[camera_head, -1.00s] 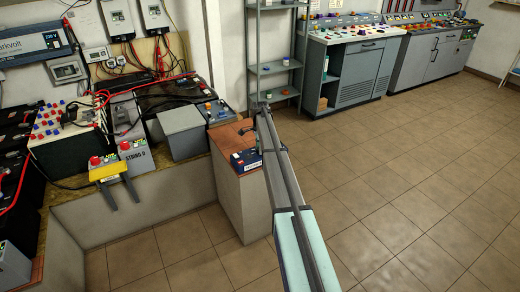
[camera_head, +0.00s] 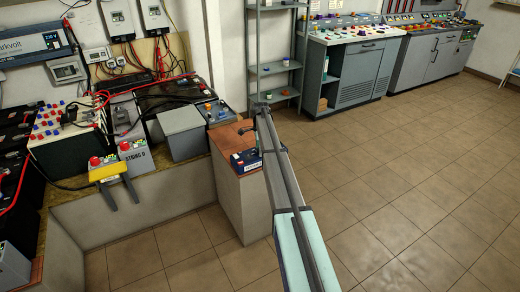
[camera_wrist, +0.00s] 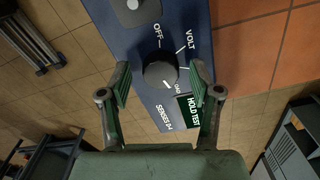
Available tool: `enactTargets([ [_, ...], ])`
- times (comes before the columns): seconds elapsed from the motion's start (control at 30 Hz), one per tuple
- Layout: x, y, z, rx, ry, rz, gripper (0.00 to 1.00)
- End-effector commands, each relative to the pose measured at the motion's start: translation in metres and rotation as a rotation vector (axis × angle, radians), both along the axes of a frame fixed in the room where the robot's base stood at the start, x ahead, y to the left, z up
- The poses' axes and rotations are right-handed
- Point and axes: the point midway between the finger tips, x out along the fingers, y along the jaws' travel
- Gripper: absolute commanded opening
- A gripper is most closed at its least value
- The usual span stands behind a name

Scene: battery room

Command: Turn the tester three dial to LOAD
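The blue tester (camera_head: 246,163) sits on a cabinet with a reddish-brown top in the head view. Its face fills the upper middle of the wrist view (camera_wrist: 128,40), with OFF, VOLT and LOAD markings and a green HOLD TEST patch. The round black dial (camera_wrist: 160,72) is between my fingers; a white mark shows at its lower edge, on the LOAD side. My gripper (camera_wrist: 160,84) is open, one finger on each side of the dial, with visible gaps. Contact is not seen. In the head view, my arm partly hides the tester and gripper.
A metal shelf (camera_head: 276,68) stands behind. The tiled floor at right is clear.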

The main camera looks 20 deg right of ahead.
Motion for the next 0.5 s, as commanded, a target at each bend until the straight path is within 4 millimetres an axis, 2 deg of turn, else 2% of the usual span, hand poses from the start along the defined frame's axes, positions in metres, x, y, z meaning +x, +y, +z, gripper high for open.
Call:
enactTargets([
  [0.27,0.001,0.000,0.006,0.000,-0.002,0.001,0.63],
  [0.37,0.001,0.000,0.016,-0.001,-0.003,0.001,0.63],
  [0.5,0.001,0.000,0.040,-0.002,-0.003,0.001,0.63],
])
